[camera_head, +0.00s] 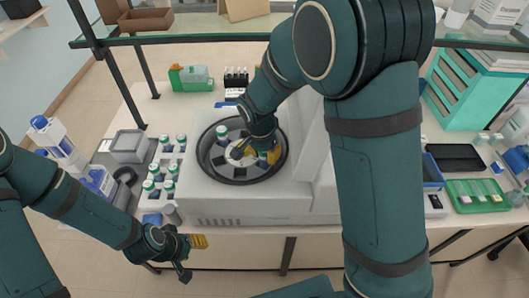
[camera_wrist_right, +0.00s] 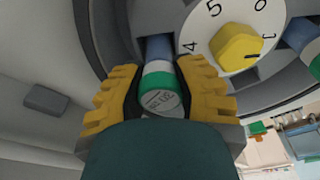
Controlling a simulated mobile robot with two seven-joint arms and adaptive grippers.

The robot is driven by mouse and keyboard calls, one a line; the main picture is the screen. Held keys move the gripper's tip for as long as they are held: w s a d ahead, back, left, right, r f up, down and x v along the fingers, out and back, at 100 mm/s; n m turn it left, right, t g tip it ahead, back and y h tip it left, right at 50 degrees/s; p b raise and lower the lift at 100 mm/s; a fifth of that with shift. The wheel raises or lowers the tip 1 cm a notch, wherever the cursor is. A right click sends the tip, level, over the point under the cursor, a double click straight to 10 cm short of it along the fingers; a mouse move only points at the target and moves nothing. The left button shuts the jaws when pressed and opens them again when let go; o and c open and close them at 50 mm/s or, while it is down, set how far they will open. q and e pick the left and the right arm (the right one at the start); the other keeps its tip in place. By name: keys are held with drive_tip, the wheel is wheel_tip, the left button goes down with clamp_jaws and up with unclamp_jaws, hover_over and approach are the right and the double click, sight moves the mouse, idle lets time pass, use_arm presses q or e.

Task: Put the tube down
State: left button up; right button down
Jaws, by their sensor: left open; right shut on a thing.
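The tube (camera_wrist_right: 158,86) has a white and green cap with dark print and a bluish body. It sits between the yellow finger pads of my right gripper (camera_wrist_right: 160,95), which is shut on it. In the head view my right gripper (camera_head: 262,153) is over the right part of the centrifuge's round dark rotor bowl (camera_head: 240,181). The tube's lower end points into the rotor beside the numbered dial; how deep it sits is hidden. Another tube (camera_head: 222,132) stands in the rotor on the far left side. My left gripper (camera_head: 191,257) is open and empty, in front of the bench edge.
Several capped bottles (camera_head: 168,168) stand left of the centrifuge (camera_head: 240,208). A yellow knob (camera_wrist_right: 236,46) rises at the rotor's centre. A green slide tray (camera_head: 478,196) and a teal cabinet (camera_head: 460,90) are at right. A glass shelf edge (camera_head: 190,40) crosses the back.

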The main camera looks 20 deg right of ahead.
drive_tip(key=shift+r, duration=0.1)
drive_tip(key=shift+s, duration=0.1)
drive_tip(key=shift+f+b, duration=0.3)
drive_tip(key=shift+f, duration=0.1)
drive_tip(key=c, duration=0.8)
unclamp_jaws()
drive_tip(key=shift+o, duration=0.2)
drive_tip(key=shift+r, duration=0.3)
wheel_tip(320, 180, up, 12)
drive_tip(key=s+a+p, duration=0.1)
drive_tip(key=shift+a, duration=0.2)
